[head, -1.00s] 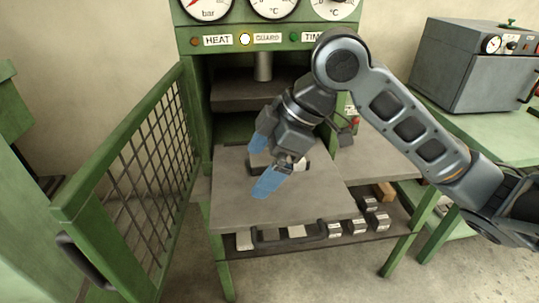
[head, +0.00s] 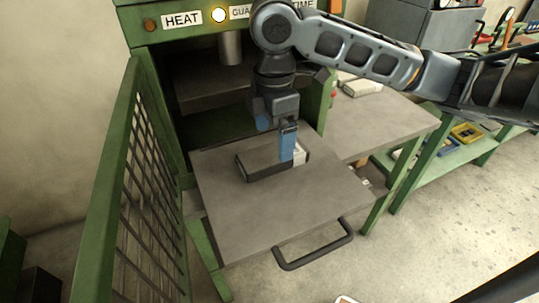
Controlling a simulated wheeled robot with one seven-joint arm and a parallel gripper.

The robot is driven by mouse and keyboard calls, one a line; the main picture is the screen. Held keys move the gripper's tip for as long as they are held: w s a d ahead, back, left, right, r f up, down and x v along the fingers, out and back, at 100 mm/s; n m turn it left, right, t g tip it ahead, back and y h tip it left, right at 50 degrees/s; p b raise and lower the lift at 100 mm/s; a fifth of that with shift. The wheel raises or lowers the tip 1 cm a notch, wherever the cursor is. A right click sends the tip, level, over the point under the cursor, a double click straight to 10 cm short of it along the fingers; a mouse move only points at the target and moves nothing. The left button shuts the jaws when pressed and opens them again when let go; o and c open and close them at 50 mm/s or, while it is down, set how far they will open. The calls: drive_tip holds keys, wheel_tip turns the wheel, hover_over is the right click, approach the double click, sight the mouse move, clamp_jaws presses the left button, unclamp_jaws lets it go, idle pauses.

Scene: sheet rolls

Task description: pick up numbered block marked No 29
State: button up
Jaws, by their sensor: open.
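My gripper (head: 276,136) has blue fingers and points down over the grey sliding plate of the green press. It is open, with nothing seen held. A low, dark-edged grey mould-like piece (head: 262,165) lies on the plate (head: 235,215) below and around the nearer fingertip. A white part (head: 300,154) shows at its right end, partly hidden by the finger. Whether the finger touches either cannot be told. No number can be read, so the block marked No 29 cannot be picked out. The lower shelf with the labelled blocks is mostly hidden under the plate.
A green mesh guard (head: 120,190) stands at the left. A dark handle (head: 315,247) juts from the plate's front. The press opening with its ram (head: 231,48) is behind. A side table (head: 395,118) at right bears a pale flat object (head: 361,88).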

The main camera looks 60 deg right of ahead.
sight(273, 152)
drive_tip(key=f, duration=0.5)
drive_tip(key=shift+w+d, duration=0.15)
drive_tip(key=shift+d, duration=0.15)
drive_tip(key=c, duration=1.4)
drive_tip(key=shift+r, duration=0.15)
